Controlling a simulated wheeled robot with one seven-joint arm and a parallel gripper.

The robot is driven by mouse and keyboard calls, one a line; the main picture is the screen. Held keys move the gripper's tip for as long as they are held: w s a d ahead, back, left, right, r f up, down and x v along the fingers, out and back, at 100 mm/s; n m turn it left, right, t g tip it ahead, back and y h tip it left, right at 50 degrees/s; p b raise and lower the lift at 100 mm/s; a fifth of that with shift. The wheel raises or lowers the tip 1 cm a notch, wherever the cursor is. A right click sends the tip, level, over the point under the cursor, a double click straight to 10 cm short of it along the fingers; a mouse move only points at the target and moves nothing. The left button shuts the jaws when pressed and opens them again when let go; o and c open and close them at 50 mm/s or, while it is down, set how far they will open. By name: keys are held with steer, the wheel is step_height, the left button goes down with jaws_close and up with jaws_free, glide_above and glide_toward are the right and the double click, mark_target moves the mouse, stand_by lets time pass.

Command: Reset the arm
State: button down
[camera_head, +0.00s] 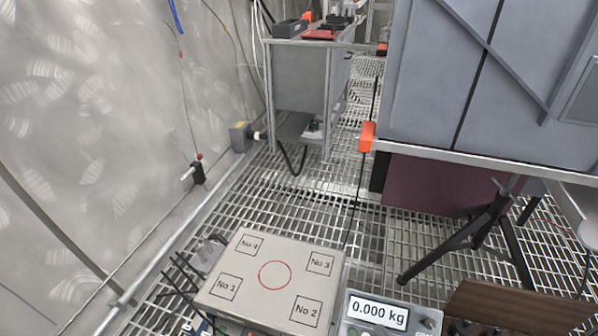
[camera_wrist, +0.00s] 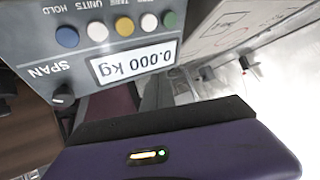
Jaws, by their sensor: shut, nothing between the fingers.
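My gripper (camera_wrist: 165,122) shows at the bottom of the wrist view as a purple housing with a small lit lamp and a dark bar along its front edge. It is shut and holds nothing; separate fingertips are hard to make out. The wrist view is upside down. The scale's display unit, reading 0.000 kg, lies beyond the gripper in the wrist view (camera_wrist: 137,62) and at the bottom of the head view (camera_head: 378,312). My arm and gripper do not show in the head view.
A weighing plate (camera_head: 240,300) with a red circle and four numbered squares stands at the front. A grey bench (camera_head: 300,80) holds tools at the back. A large grey cabinet (camera_head: 480,90) and black tripod legs (camera_head: 470,242) are at right. The grated floor (camera_head: 320,200) between is open.

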steer(key=s+d+r+m+t+h, duration=0.2)
steer(key=s+d+r+m+h, duration=0.15)
steer(key=s+r, duration=0.95)
steer(key=s+a+r+n, duration=0.2)
steer(key=s+a+r, duration=0.2)
steer(key=s+r, duration=0.6)
steer(key=s+a+r+n, duration=0.1)
steer(key=s+a+r, duration=0.2)
steer(key=s+r, duration=0.75)
step_height(320, 180, up, 34)
steer(key=s+p, duration=0.1)
steer(key=p, duration=3.6)
steer(key=shift+s+r+t+y, duration=0.2)
steer(key=shift+r+t+y, duration=0.05)
steer(key=shift+t+y, duration=0.2)
